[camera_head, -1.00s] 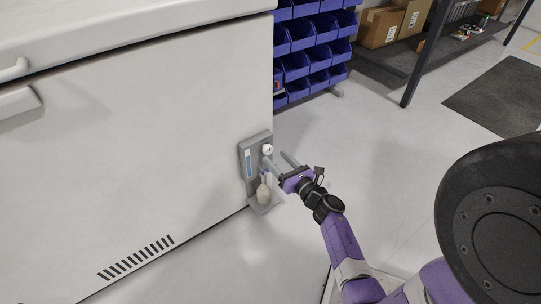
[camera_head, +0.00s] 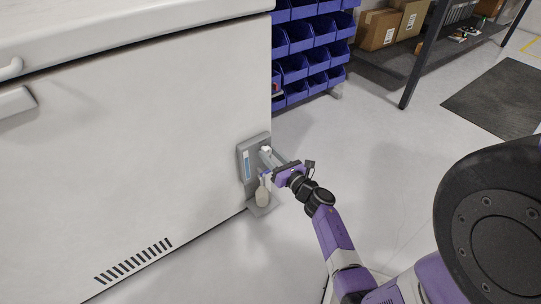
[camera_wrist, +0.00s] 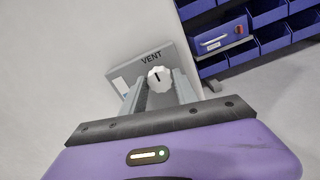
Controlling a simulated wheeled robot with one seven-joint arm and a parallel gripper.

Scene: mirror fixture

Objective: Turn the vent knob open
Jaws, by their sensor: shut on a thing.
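The vent knob (camera_wrist: 159,78) is white and round with a dark pointer line, on a grey panel (camera_wrist: 128,75) marked VENT in the wrist view. In the head view the panel (camera_head: 243,163) is fixed on the white freezer's (camera_head: 130,150) front near its right edge, with the knob (camera_head: 266,149) near its top. My gripper (camera_wrist: 160,86) is shut on the knob, one finger on each side of it. In the head view my gripper (camera_head: 270,154) reaches the panel from the right, and its fingers partly hide the knob.
Blue bins (camera_head: 305,60) stand behind the freezer. A dark shelf with boxes (camera_head: 380,30) is at the back right. The floor to the right is open.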

